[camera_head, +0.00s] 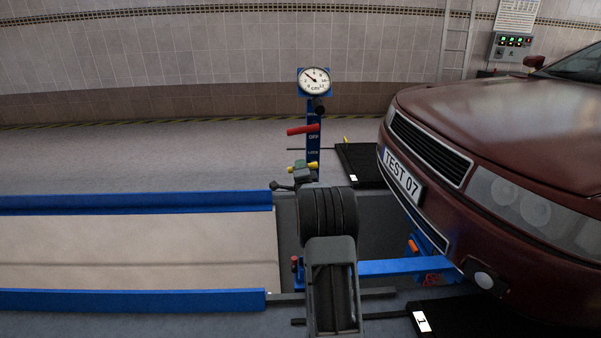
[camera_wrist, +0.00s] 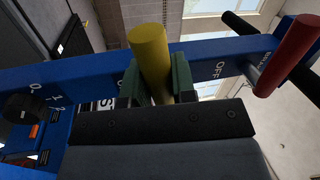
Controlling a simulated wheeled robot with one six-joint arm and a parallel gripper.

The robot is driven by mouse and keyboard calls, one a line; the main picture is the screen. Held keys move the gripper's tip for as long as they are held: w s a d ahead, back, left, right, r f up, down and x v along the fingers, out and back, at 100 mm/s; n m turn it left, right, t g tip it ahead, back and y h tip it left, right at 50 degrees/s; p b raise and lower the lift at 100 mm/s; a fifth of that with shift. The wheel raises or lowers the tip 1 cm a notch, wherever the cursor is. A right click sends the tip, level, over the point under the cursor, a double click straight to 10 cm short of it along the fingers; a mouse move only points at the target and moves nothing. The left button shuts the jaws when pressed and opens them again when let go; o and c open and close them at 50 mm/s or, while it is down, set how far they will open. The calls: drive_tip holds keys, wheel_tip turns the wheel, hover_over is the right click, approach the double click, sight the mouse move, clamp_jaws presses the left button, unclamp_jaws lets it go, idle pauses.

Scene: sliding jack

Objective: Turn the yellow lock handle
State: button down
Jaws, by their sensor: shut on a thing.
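The yellow lock handle (camera_wrist: 150,58) stands out from a blue post (camera_wrist: 95,78) in the wrist view. My gripper (camera_wrist: 158,82) has its green fingers closed on either side of the yellow handle, gripping it. In the head view, the yellow handle (camera_head: 312,165) shows on the blue post (camera_head: 313,140), with my gripper (camera_head: 303,168) at it. My arm hides the lower part of the post there. The word OFF is printed on the post beside the handle.
A red lever (camera_head: 303,129) sits higher on the post, below a round gauge (camera_head: 314,81). The red lever is also in the wrist view (camera_wrist: 288,55). A dark red car (camera_head: 500,140) stands close on the right. Blue rails (camera_head: 130,203) run along the left.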

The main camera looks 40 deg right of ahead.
drive_tip(key=shift+r, duration=0.2)
idle(0.3)
drive_tip(key=c, duration=0.9)
unclamp_jaws()
drive_tip(key=shift+c, duration=0.2)
drive_tip(key=shift+f, duration=0.1)
drive_tip(key=p+v, duration=0.2)
drive_tip(key=v, duration=1.2)
drive_tip(key=shift+d, duration=0.1)
